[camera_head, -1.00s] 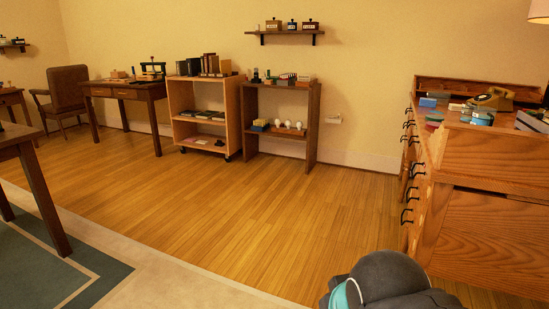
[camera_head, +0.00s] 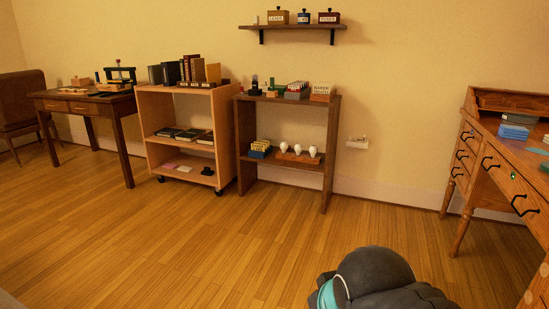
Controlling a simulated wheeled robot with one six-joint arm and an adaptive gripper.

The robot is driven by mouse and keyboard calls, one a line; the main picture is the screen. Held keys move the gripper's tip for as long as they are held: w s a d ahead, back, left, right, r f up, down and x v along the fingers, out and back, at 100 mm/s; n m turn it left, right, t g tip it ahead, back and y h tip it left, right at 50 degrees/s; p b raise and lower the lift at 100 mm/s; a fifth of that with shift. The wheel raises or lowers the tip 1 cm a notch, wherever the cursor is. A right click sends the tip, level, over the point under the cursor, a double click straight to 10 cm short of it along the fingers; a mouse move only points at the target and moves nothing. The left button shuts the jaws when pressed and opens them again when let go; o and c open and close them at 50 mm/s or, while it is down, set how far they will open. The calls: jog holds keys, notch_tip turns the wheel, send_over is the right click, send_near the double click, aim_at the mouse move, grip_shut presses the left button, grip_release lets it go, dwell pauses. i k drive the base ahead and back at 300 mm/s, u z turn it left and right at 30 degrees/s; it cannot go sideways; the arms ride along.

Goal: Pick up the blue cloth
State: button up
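I cannot make out a blue cloth for certain. On the wooden desk (camera_head: 500,165) at the right, a small blue stack (camera_head: 513,131) lies near the back, with a flat grey-blue piece (camera_head: 521,118) by its top. A teal item (camera_head: 545,167) is cut off at the right edge of the picture. These are too small to tell whether any is cloth. Only a dark, rounded part of my arm with a teal band shows at the bottom. My gripper is not in view.
The wooden floor (camera_head: 230,240) ahead is clear. A light wheeled bookcase (camera_head: 183,140) and a darker shelf unit (camera_head: 329,150) with bulbs stand by the wall. A desk (camera_head: 85,103) and chair (camera_head: 20,105) stand at the left. A wall shelf (camera_head: 290,27) hangs above.

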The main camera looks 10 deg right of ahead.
aim_at(506, 132)
jog(key=i, duration=2)
jog(key=z, duration=1.9)
jog(key=i, duration=1)
jog(key=u, duration=0.05)
